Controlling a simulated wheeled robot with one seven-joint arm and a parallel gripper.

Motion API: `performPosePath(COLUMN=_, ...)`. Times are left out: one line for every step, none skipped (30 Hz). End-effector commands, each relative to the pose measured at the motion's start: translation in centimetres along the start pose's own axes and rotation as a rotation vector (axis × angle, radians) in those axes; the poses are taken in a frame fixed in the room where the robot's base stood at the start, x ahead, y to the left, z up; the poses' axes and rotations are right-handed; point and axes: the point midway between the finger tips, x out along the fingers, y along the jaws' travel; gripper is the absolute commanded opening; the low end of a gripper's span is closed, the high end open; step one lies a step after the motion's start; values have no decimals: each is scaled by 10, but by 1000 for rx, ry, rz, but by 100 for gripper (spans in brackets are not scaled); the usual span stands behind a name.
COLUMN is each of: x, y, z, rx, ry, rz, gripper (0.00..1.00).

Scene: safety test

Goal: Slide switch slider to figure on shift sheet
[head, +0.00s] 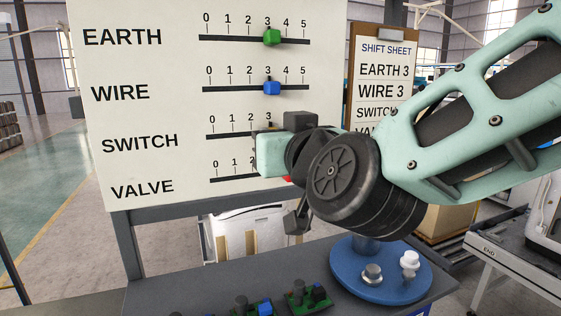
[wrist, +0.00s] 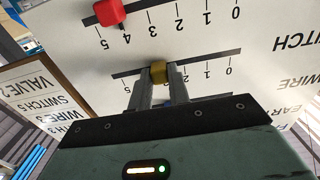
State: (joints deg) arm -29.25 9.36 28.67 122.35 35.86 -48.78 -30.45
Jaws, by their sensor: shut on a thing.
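The yellow switch slider (wrist: 159,72) sits on the SWITCH track (wrist: 220,56), at about 3 on its scale. My gripper (wrist: 158,78) is shut on it in the wrist view, which shows the board upside down. In the head view my gripper (head: 270,153) covers the right part of the SWITCH row, and only a bit of yellow shows. The shift sheet (head: 385,70) hangs right of the board in the head view, partly behind my arm. It reads EARTH 3 and WIRE 3 there. In the wrist view the sheet (wrist: 35,95) reads SWITCH 5 and VALVE 2.
The green EARTH slider (head: 272,37) and blue WIRE slider (head: 271,88) stand at about 3. The red VALVE slider (wrist: 109,13) is near the high end of its track. A bench (head: 200,292) below holds small circuit boards and a blue round base (head: 345,285).

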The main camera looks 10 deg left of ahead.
Motion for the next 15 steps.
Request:
performPosePath(x=2, y=10, z=4, rx=0, ry=3, rz=3, gripper=0)
performPosePath(x=3, y=15, z=4, rx=-2, ry=5, rz=3, gripper=0)
performPosePath(x=3, y=22, z=4, rx=-1, ry=4, rz=3, gripper=0)
performPosePath(x=4, y=28, z=4, rx=-2, ry=4, rz=2, gripper=0)
performPosePath(x=4, y=32, z=4, rx=-2, ry=4, rz=2, gripper=0)
performPosePath(x=4, y=38, z=4, rx=-2, ry=4, rz=1, gripper=0)
performPosePath(x=4, y=43, z=4, rx=-2, ry=4, rz=2, gripper=0)
performPosePath(x=4, y=47, z=4, rx=-2, ry=3, rz=2, gripper=0)
performPosePath(x=4, y=51, z=3, rx=-2, ry=3, rz=1, gripper=0)
performPosePath(x=4, y=54, z=3, rx=-2, ry=3, rz=0, gripper=0)
performPosePath(x=4, y=56, z=2, rx=-2, ry=2, rz=0, gripper=0)
performPosePath(x=4, y=58, z=2, rx=-1, ry=1, rz=-1, gripper=0)
performPosePath(x=4, y=60, z=2, rx=-1, ry=1, rz=-1, gripper=0)
performPosePath(x=4, y=61, z=1, rx=-1, ry=1, rz=-1, gripper=0)
performPosePath(x=4, y=62, z=1, rx=-1, ry=1, rz=-2, gripper=0)
